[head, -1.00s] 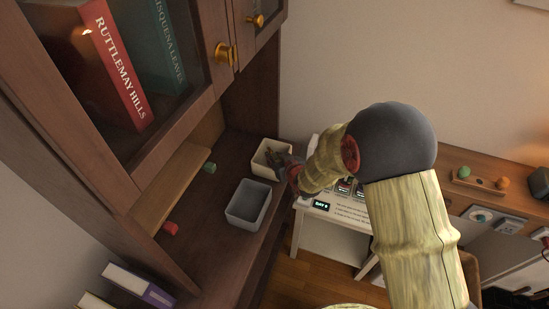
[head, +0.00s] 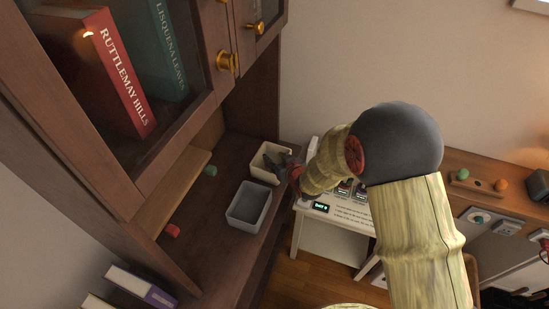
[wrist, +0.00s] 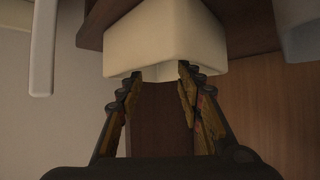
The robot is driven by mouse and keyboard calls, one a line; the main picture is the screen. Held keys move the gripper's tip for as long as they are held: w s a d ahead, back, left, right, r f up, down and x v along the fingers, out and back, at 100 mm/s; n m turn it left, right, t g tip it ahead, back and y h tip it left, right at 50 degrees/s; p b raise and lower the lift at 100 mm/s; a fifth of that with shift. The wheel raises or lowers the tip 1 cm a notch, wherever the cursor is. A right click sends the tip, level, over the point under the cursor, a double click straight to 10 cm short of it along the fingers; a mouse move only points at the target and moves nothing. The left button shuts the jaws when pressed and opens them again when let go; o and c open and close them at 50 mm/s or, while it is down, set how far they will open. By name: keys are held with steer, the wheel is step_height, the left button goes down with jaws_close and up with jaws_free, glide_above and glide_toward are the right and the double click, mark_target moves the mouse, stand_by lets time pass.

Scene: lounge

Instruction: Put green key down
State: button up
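A small green piece (head: 210,170) sits on the dark cabinet surface, left of the cream bin; I cannot tell whether it is the green key. My gripper (head: 274,160) is at the cream bin (head: 257,168). In the wrist view, my gripper's fingers (wrist: 161,72) are apart with nothing visible between them. Their tips overlap the lower edge of the cream bin's outer wall (wrist: 165,40); I cannot tell whether they touch it. The inside of the bin is mostly hidden.
A grey bin (head: 233,216) stands in front of the cream one. A small red piece (head: 172,231) lies nearer on the cabinet surface. A white table (head: 330,222) with a sign is to the right. Books (head: 140,287) are at lower left.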

steer(key=s+d+r+m+g+h+p, duration=0.1)
steer(key=s+d+r+m+h, duration=0.1)
steer(key=s+d+r, duration=0.75)
steer(key=s+d+r+m+g+h+p, duration=0.1)
steer(key=s+d+r+h, duration=0.2)
steer(key=s+d+r, duration=0.7)
steer(key=s+r+m+g, duration=0.1)
steer(key=s+r, duration=0.3)
steer(key=s, duration=0.4)
steer(key=s+r+m+g, duration=0.1)
steer(key=s+r+g, duration=0.1)
steer(key=s+r, duration=0.3)
steer(key=s, duration=0.3)
steer(key=shift+s, duration=0.25)
